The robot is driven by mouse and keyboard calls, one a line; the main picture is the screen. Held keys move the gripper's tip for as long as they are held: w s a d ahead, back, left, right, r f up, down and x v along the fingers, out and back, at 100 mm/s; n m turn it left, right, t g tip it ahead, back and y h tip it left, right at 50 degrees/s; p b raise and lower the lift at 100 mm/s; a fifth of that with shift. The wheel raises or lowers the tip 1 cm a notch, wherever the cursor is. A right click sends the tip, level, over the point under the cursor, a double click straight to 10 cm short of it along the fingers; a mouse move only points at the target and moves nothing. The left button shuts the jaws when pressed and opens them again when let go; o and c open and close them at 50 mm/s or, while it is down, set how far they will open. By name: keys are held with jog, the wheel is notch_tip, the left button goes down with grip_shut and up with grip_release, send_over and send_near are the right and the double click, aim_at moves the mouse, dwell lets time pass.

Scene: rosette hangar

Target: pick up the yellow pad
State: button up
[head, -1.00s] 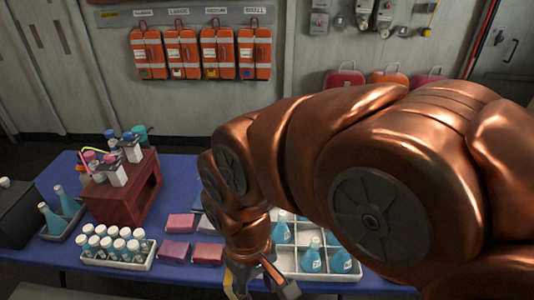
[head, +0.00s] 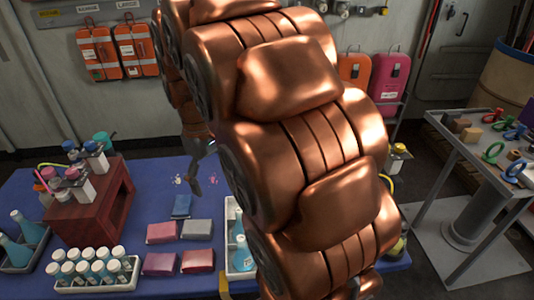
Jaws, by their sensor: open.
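No pad that is clearly yellow shows in the head view. Flat pads lie on the blue table: a blue pad (head: 181,206), a pink pad (head: 161,232), a grey pad (head: 196,230), a crimson pad (head: 159,263) and a red pad (head: 198,260). My gripper (head: 196,178) is open and points down over the back of the table, behind the blue pad. It is partly hidden by my arm, and I see nothing held in it. My arm also covers much of the table's right side.
A red-brown bottle stand (head: 120,195) and a tray of white-capped vials (head: 96,274) stand on the left. A white divided tray (head: 229,250) with bottles is partly behind my arm. A grey cart (head: 445,205) with coloured-handled tools stands right. Pale splatters mark the table near my gripper.

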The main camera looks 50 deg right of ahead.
jog(key=w+d+f+n+b, duration=0.1)
jog(key=w+d+f+n, duration=0.1)
jog(key=w+d, duration=0.65)
jog(key=w+d+f+n+b, duration=0.1)
jog(key=w+d+f+b, duration=0.1)
jog(key=w+d, duration=0.65)
jog(key=w+d+f+n, duration=0.1)
jog(key=d+f, duration=0.3)
jog(key=d, duration=0.3)
jog(key=d+f+n+t+b, duration=0.1)
jog(key=d+f+n, duration=0.1)
jog(key=d+f, duration=0.2)
jog(key=w+d+f+n+t+b, duration=0.1)
jog(key=d+f, duration=0.4)
jog(key=d, duration=0.5)
jog(key=shift+w+d+n+y, duration=0.35)
jog(key=shift+n+y, duration=0.05)
jog(key=shift+n, duration=0.3)
jog(key=shift+d+f, duration=0.25)
jog(key=shift+f, duration=0.3)
jog(key=shift+w+f+p, duration=0.15)
jog(key=shift+f+p, duration=0.1)
jog(key=shift+f, duration=1.55)
jog(key=shift+w+f+p, duration=0.15)
jog(key=shift+f+p, duration=0.1)
jog(key=shift+f, duration=1.55)
jog(key=shift+c, duration=0.5)
jog(key=c, duration=0.8)
